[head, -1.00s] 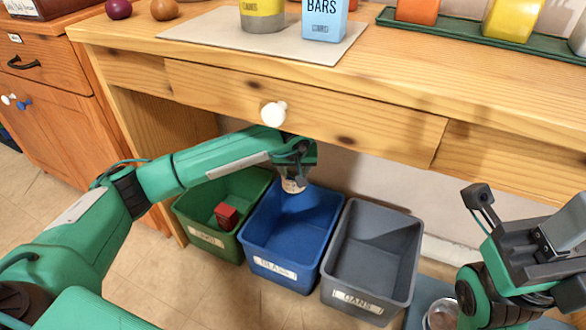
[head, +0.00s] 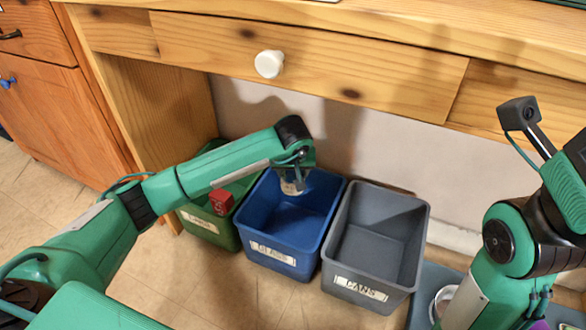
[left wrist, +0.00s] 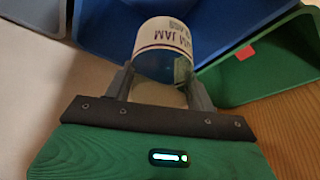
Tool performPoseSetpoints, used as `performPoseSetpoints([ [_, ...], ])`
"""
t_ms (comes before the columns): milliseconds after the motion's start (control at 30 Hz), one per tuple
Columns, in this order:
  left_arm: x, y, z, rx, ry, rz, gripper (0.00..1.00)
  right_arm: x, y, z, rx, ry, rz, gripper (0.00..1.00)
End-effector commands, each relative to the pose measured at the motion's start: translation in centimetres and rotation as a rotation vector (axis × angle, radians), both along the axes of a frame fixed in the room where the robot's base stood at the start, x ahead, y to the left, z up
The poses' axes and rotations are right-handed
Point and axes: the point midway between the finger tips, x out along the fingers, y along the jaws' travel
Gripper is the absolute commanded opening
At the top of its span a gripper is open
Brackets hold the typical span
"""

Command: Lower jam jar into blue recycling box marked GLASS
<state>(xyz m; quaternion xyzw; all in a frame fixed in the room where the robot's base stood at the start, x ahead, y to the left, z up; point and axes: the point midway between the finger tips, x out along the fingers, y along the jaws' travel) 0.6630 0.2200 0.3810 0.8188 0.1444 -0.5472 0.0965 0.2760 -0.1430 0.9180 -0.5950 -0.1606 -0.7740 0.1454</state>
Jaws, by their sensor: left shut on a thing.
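My left gripper (head: 294,170) is shut on the jam jar (head: 292,187), over the back part of the blue GLASS box (head: 283,258). The jar shows its white label in the left wrist view (left wrist: 166,42), between the two fingers of the gripper (left wrist: 160,82). I cannot tell whether the jar's bottom is below the box's rim. The open inside of the blue box looks otherwise empty. My right arm is at the right edge of the head view, its gripper fingers out of view.
A green box (head: 205,228) with a red block (head: 221,202) in it stands left of the blue box. A grey CANS box (head: 360,288) stands right of it and looks empty. The wooden drawer front with a white knob (head: 269,64) hangs above and behind the boxes.

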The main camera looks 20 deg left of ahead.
Motion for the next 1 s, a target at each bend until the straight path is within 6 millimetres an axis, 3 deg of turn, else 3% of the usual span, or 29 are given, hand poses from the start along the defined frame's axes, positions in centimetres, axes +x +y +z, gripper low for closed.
performPoseSetpoints([
  [1000, 0.63, 0.23, -0.02, 0.0, 0.0, 0.0, 0.29, -0.07, -0.02, 0.15, 0.002, -0.002, 0.0, 0.36],
])
